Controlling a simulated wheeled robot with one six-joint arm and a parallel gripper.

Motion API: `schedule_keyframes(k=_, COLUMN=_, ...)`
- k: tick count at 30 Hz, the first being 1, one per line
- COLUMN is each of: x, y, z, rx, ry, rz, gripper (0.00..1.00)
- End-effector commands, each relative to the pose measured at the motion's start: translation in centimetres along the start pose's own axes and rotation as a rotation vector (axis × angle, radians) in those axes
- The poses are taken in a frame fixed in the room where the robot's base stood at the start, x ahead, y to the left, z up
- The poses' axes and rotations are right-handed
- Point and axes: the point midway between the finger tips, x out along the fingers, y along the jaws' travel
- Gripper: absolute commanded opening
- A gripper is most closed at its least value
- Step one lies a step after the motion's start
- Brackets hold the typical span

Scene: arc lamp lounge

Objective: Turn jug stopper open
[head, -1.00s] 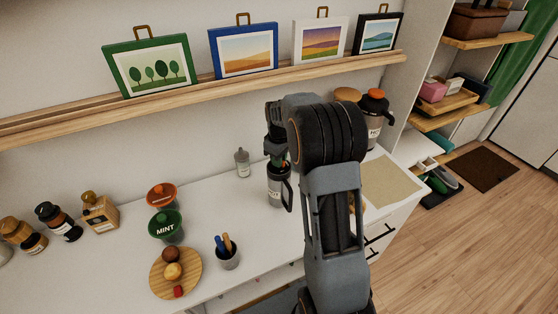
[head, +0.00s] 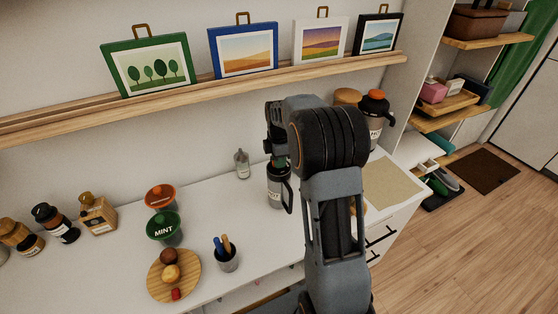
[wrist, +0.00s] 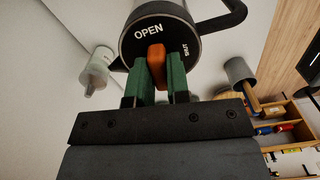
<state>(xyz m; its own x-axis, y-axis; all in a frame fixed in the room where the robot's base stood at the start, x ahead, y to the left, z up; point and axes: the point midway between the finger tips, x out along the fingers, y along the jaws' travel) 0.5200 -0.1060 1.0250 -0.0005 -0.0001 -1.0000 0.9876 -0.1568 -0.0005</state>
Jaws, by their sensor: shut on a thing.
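The orange stopper tab (wrist: 156,62) stands below OPEN and to the left of SHUT. My gripper (wrist: 160,80) has its green fingers shut on this tab, one on each side. In the head view my gripper (head: 278,161) is over the jug's top, and the arm hides part of that area and the stopper.
A second jug (head: 374,122) with an orange top stands behind my arm at right. A small grey bottle (head: 242,163) is left of the jug. MINT tub (head: 165,228), orange tub (head: 160,197), utensil cup (head: 226,257) and round board (head: 160,289) stand further left. The picture shelf (head: 200,84) runs above.

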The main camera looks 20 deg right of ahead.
Motion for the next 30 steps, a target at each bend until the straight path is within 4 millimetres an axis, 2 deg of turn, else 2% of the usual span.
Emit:
schedule_keyframes(k=12, x=-0.09, y=0.05, z=0.02, rx=-0.152, ry=-0.001, rz=0.003, gripper=0.0)
schedule_keyframes(k=28, x=-0.1, y=0.06, z=0.0, rx=-0.169, ry=0.0, rz=0.003, gripper=0.0)
schedule_keyframes(k=29, x=-0.1, y=0.06, z=0.0, rx=-0.169, ry=0.0, rz=0.003, gripper=0.19)
schedule_keyframes(k=30, x=-0.1, y=0.05, z=0.0, rx=-0.169, ry=0.0, rz=0.003, gripper=0.23)
